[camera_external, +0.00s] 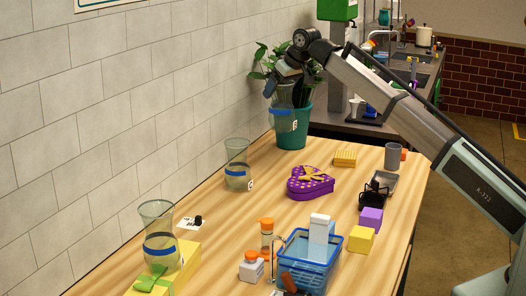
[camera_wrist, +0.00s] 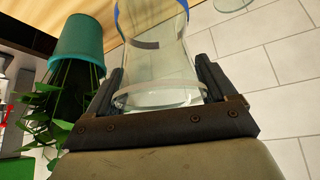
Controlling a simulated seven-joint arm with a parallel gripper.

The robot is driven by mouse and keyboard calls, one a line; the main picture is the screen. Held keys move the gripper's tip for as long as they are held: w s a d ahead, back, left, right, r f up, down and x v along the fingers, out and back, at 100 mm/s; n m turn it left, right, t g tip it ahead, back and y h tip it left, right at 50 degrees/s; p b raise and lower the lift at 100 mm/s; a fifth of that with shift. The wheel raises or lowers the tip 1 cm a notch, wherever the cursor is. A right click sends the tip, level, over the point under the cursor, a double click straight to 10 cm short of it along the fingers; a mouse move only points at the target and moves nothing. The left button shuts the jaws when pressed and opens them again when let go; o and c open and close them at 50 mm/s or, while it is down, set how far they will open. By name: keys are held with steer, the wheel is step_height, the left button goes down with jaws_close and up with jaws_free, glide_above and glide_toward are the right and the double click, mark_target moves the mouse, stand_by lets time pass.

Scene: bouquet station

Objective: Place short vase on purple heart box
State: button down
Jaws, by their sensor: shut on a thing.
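My gripper (camera_external: 283,84) is shut on a clear glass vase (camera_external: 283,116) with a blue band, near its rim. The vase hangs roughly upright above the far end of the table, in front of the green plant pot. In the wrist view the vase (camera_wrist: 156,48) sits between the two fingers of my gripper (camera_wrist: 160,72). The purple heart box (camera_external: 310,184), with yellow dots and a yellow bow, lies on the table nearer the camera and right of the held vase. Its top is clear.
A similar vase (camera_external: 237,172) stands left of the heart box. Another vase (camera_external: 158,232) is at the yellow gift box (camera_external: 190,262). The potted plant (camera_external: 292,134) is close behind the held vase. A blue basket (camera_external: 305,270) and small blocks occupy the front right.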

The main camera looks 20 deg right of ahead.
steer(key=s+d+f, duration=0.1)
steer(key=s+d, duration=0.4)
steer(key=s, duration=0.5)
step_height(320, 180, down, 11)
steer(key=shift+s+d+f, duration=0.15)
steer(key=shift+s+d, duration=0.05)
steer(key=shift+s, duration=0.2)
steer(key=shift+f, duration=0.15)
jaws_free()
steer(key=v, duration=1.2)
